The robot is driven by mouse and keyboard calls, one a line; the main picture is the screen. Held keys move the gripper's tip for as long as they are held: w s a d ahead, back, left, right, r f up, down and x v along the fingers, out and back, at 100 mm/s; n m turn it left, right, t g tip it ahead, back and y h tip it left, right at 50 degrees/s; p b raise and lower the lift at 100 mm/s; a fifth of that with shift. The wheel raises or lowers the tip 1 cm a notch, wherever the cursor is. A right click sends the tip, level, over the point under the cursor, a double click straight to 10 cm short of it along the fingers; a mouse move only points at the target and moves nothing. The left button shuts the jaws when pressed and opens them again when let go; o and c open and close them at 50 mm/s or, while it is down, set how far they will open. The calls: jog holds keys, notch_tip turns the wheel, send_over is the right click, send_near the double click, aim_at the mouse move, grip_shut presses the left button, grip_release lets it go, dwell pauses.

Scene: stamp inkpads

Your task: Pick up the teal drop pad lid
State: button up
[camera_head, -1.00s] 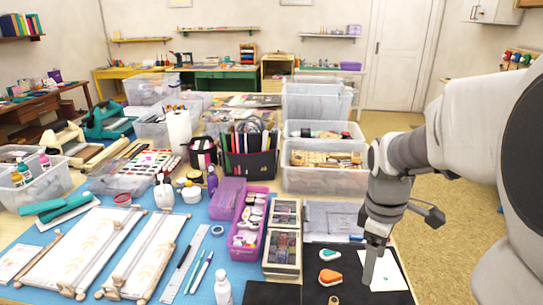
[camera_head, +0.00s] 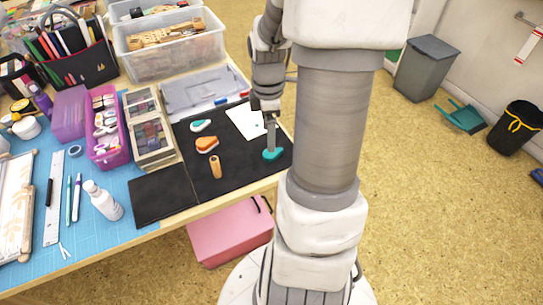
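A teal drop-shaped piece (camera_head: 273,154) is at the tip of my gripper (camera_head: 270,146), at the right side of the black mat (camera_head: 175,196). My gripper points down, and its finger appears narrow, seen from the side. The frames do not show whether the fingers are closed on the teal piece or only above it. A second teal drop-shaped piece with a pale edge (camera_head: 201,125) lies farther left on the mat. I cannot tell for sure which teal piece is the lid.
An orange drop-shaped pad (camera_head: 207,145) and a small wooden stamp (camera_head: 215,167) sit left of my gripper. White paper (camera_head: 247,121) lies just behind it. A grey-lidded clear box (camera_head: 205,90) stands at the back. My arm covers the table's right side.

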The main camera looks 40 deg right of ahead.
aim_at(273, 154)
notch_tip(273, 154, down, 7)
jog(key=b, duration=0.3)
jog(key=shift+s, duration=0.1)
jog(key=shift+r, duration=0.15)
grip_shut()
